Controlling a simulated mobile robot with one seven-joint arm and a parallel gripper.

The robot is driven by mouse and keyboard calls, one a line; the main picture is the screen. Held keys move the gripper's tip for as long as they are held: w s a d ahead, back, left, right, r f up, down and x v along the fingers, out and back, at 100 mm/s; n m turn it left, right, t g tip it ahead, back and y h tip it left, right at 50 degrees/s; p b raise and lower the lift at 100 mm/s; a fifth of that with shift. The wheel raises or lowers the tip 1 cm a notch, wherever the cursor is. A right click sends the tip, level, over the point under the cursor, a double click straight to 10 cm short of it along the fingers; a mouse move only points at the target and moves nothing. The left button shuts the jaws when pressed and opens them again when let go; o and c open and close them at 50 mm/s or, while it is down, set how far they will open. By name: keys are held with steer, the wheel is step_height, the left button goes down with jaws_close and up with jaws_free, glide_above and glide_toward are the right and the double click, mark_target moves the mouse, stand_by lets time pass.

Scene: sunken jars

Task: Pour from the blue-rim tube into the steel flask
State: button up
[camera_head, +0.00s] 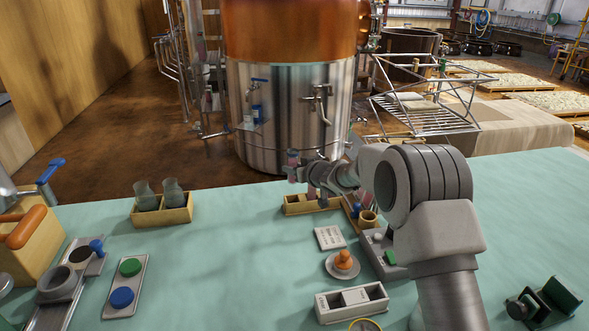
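My gripper (301,172) is at the end of my arm, above the back edge of the teal table. A small reddish and pale piece (292,158) shows at its tip; I cannot tell whether it is held or part of the gripper. The finger opening is too small to make out. A small blue-topped piece (357,208) stands in a wooden holder beside my arm; I cannot tell whether it is the blue-rim tube. I cannot make out the steel flask for certain. A round grey metal cup (60,284) stands at the left.
A wooden box (178,215) holds two glass jars. A wooden tray (296,206) lies below my gripper. An orange knob (343,258), a white divided box (352,304) and a blue-and-green button panel (126,285) stand nearer.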

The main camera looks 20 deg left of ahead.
jaws_close()
stand_by(0.3)
